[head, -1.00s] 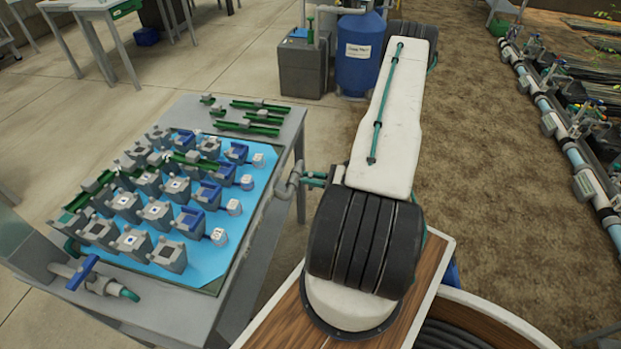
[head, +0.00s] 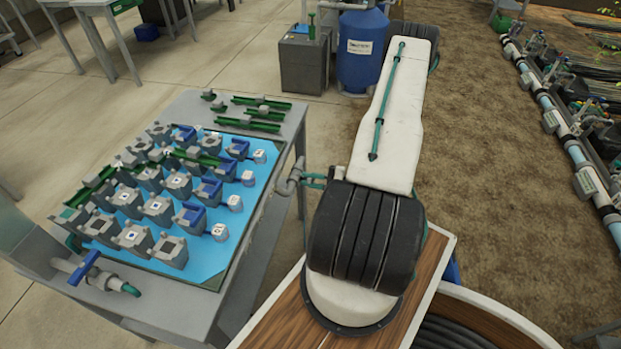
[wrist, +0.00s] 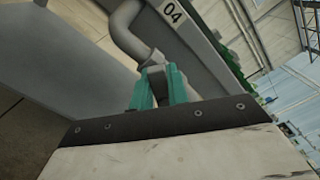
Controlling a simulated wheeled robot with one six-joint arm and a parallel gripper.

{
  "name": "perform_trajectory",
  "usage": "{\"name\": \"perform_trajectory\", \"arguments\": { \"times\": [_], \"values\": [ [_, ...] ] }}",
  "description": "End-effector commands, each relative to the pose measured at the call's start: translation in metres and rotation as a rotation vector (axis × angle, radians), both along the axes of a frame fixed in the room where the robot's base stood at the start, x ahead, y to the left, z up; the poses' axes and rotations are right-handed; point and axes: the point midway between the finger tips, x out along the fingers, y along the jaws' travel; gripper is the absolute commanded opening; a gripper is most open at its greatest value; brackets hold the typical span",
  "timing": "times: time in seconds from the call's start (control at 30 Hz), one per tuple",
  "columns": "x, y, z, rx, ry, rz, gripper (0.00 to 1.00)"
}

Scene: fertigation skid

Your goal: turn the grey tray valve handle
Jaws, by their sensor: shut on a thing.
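The grey tray valve handle (wrist: 154,64) shows in the wrist view between the two teal fingers of my gripper (wrist: 158,78), at the lower end of a bent grey pipe (wrist: 128,28). The fingers are shut on it, and they hide part of it. In the head view the grey pipe (head: 288,184) sticks out from the right side of the table, and my gripper (head: 315,181) meets it there. My own arm covers the area to the right. The handle's exact angle is hard to tell.
A grey table (head: 225,310) carries a blue mat (head: 200,276) with several grey and blue blocks. A blue-handled valve (head: 84,268) sits at its near left corner. A blue tank (head: 361,62) and a grey box (head: 303,68) stand behind. Bare floor (head: 70,125) lies left of the table.

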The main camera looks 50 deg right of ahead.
Motion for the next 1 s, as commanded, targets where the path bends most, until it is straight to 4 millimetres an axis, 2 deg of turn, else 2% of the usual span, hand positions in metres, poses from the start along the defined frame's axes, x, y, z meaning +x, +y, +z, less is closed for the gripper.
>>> {"name": "perform_trajectory", "arguments": {
  "times": [0.5,1.0],
  "values": [
    [-0.0017,0.0027,-0.008,-0.378,-0.155,0.0,0.0],
    [-0.0018,0.003,-0.0107,-0.498,-0.204,0.0,0.0]
  ]
}}
